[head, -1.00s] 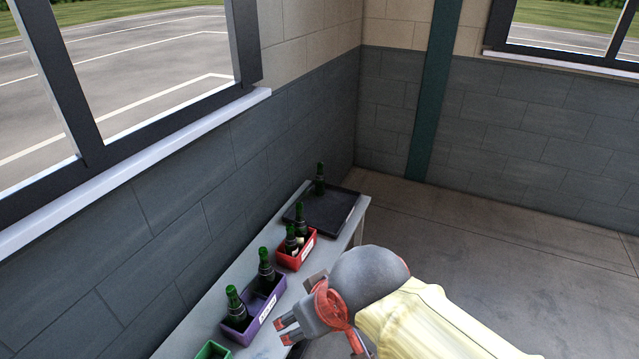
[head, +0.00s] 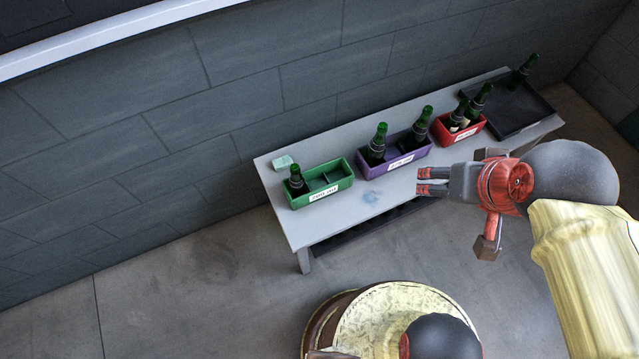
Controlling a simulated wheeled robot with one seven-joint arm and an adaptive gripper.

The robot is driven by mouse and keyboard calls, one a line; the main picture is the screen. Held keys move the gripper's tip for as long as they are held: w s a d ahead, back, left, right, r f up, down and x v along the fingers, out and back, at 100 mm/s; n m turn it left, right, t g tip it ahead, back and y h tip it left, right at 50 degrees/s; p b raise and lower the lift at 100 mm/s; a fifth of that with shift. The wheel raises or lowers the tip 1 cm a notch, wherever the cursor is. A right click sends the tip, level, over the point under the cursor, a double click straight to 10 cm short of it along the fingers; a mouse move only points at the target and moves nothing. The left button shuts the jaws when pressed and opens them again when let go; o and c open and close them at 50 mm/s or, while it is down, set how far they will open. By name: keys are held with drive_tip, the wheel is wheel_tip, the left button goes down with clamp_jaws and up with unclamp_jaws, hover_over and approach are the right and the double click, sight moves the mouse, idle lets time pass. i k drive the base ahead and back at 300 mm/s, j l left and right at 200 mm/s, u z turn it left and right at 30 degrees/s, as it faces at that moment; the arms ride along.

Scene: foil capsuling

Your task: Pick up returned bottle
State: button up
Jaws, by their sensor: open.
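Dark green bottles stand on a long grey table in the head view. One bottle (head: 523,71) stands alone on a black tray (head: 505,121) at the table's far right end. Two stand in a red bin (head: 445,136), two in a purple bin (head: 365,170) and one bottle (head: 297,181) in a green bin (head: 335,181). The bin labels are too small to read, and I cannot tell which bottle is the returned one. My gripper (head: 423,181) is open and empty, near the table's front edge before the purple and red bins. It points left, apart from every bottle.
The grey table (head: 290,223) stands along a dark block wall. A small pale green block (head: 283,162) lies behind the green bin. A dark lower shelf (head: 345,240) shows underneath. The floor at left is clear.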

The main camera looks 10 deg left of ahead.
sight(522, 74)
drive_tip(key=i+l+z, duration=0.1)
drive_tip(key=l, duration=0.4)
drive_tip(key=i+l, duration=0.25)
drive_tip(key=l, duration=0.25)
drive_tip(key=i+l+z, duration=0.15)
drive_tip(key=l, duration=0.3)
drive_tip(key=i+l, duration=0.25)
drive_tip(key=l, duration=0.25)
drive_tip(key=i+l+z, duration=0.15)
drive_tip(key=l, duration=0.3)
drive_tip(key=i+l, duration=0.3)
drive_tip(key=l, duration=0.15)
drive_tip(key=i+l+z, duration=0.15)
drive_tip(key=l, duration=0.3)
drive_tip(key=i+l, duration=0.3)
drive_tip(key=l+z, duration=0.05)
drive_tip(key=l, duration=0.05)
